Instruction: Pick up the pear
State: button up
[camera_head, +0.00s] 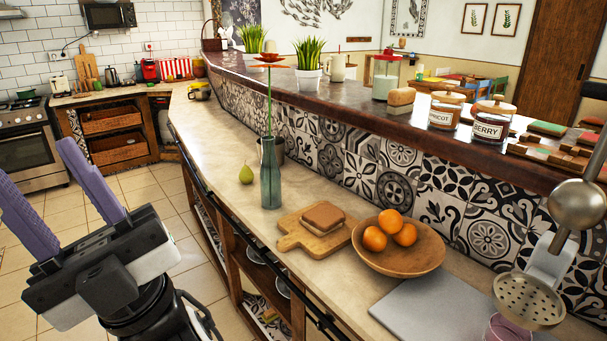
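A green pear (246,175) stands upright on the beige counter (222,140), just left of a glass vase (270,180) with a red flower. My gripper (65,165) is at the left of the view, over the tiled floor and apart from the counter. Its two purple fingers are spread with a clear gap between them, and nothing is held. The pear is well to the right of my gripper and is in full view.
Right of the vase are a cutting board (290,238) with bread and a wooden bowl (425,262) of oranges. A tiled wall and raised dark bar top (350,103) run behind. The counter left of the pear is clear.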

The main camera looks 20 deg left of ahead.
aim_at(245, 176)
jog(key=j+z, duration=0.75)
jog(key=j, duration=0.15)
jog(key=j+z, duration=0.15)
jog(key=j, duration=0.35)
jog(key=j+z, duration=0.2)
jog(key=j, duration=0.35)
jog(key=k+j+z, duration=0.15)
jog(key=j, duration=0.35)
jog(key=k+j+z, duration=0.15)
jog(key=j, duration=0.35)
jog(key=k+j, duration=0.1)
jog(key=j, duration=0.3)
jog(key=k+j, duration=0.1)
jog(key=j, duration=0.3)
jog(key=k+j, duration=0.1)
jog(key=j, duration=0.7)
jog(key=k+j+z, duration=0.1)
jog(key=j, duration=0.3)
jog(key=i+j, duration=0.1)
jog(key=j, duration=0.15)
jog(key=i+j, duration=0.15)
jog(key=j, duration=0.1)
